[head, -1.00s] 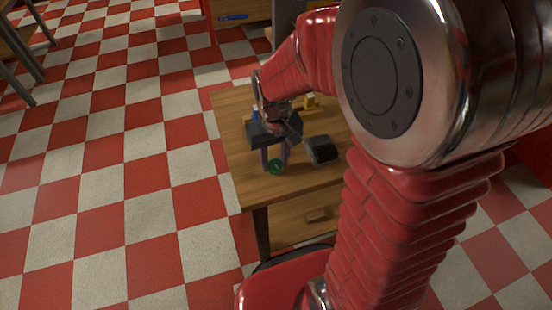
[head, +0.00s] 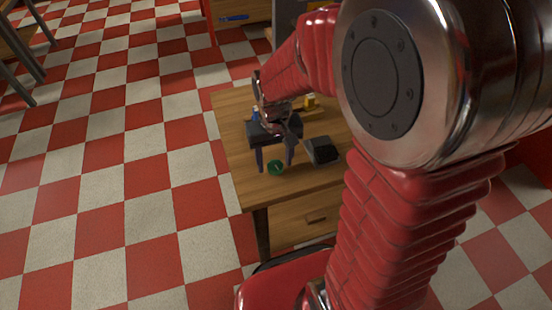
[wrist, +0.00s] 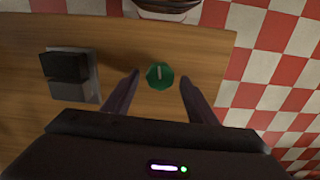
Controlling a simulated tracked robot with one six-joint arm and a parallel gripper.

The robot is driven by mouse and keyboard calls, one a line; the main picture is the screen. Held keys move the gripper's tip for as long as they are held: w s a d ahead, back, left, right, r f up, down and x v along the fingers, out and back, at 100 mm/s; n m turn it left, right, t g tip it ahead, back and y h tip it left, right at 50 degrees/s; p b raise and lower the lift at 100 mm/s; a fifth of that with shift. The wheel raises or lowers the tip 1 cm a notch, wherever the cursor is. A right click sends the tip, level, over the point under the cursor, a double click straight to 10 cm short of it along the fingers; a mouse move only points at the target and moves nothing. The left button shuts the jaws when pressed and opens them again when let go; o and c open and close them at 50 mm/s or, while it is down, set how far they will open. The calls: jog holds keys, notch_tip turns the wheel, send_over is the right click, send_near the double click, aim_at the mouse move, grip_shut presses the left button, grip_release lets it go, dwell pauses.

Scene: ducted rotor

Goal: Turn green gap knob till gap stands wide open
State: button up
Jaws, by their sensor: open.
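The green knob (wrist: 160,76) is a faceted disc with a pale line across its top, seen from above in the wrist view. That pale line runs nearly upright in the picture. The knob also shows in the head view (head: 275,168) near the front of the wooden table. My gripper (wrist: 158,82) is open, with one finger on each side of the knob and a clear space between each finger and it. In the head view my gripper (head: 275,168) points down at the table around the knob. I cannot make out the gap itself.
A grey block with a black top (wrist: 70,74) sits on the table left of the knob in the wrist view; it also shows in the head view (head: 321,150). The wooden table (head: 240,185) has a drawer below. A small yellow thing (head: 310,101) stands farther back.

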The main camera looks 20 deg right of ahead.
aim_at(274, 163)
jog(key=shift+r, duration=0.1)
notch_tip(274, 163, up, 14)
jog(key=shift+f, duration=0.2)
dwell(0.5)
dwell(0.4)
jog(key=s+r+t, duration=0.4)
jog(key=s+t, duration=0.1)
jog(key=s, duration=0.6)
jog(key=shift+s+d+r+n+t, duration=0.2)
jog(key=shift+s+n+t, duration=0.05)
jog(key=shift+n+t, duration=0.05)
jog(key=shift+c, duration=0.3)
dwell(2.6)
